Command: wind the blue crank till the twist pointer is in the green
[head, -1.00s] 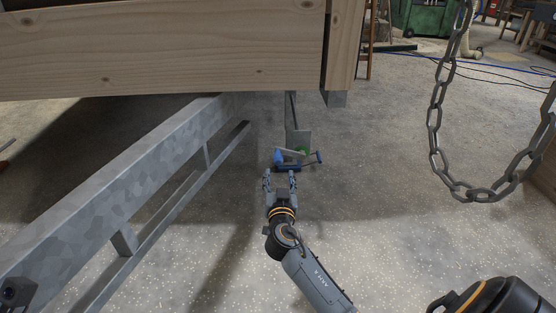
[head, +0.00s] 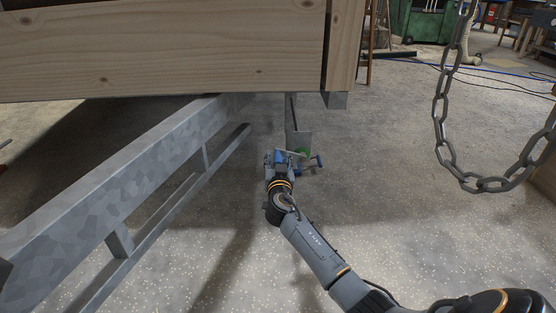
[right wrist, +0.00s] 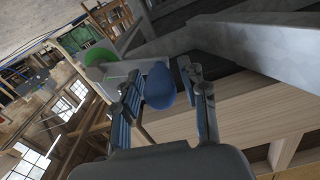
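The blue crank (head: 311,166) sits low under the trailer's corner, by a grey upright plate. A blue rounded end of the crank (right wrist: 160,86) shows between my right fingers in the right wrist view. My right gripper (head: 278,156) is at the left end of the crank in the head view. In the right wrist view the right gripper (right wrist: 166,98) is open, with a finger on each side of the blue end and a gap by the right finger. A green patch (head: 304,153) shows beside the crank, also in the wrist view (right wrist: 97,57). I cannot make out the pointer. My left gripper is not in view.
A galvanised beam (head: 130,185) runs along the left. The wooden trailer frame (head: 165,50) hangs above and behind. A heavy chain (head: 440,120) loops down at the right. The concrete floor (head: 420,225) around the crank is clear.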

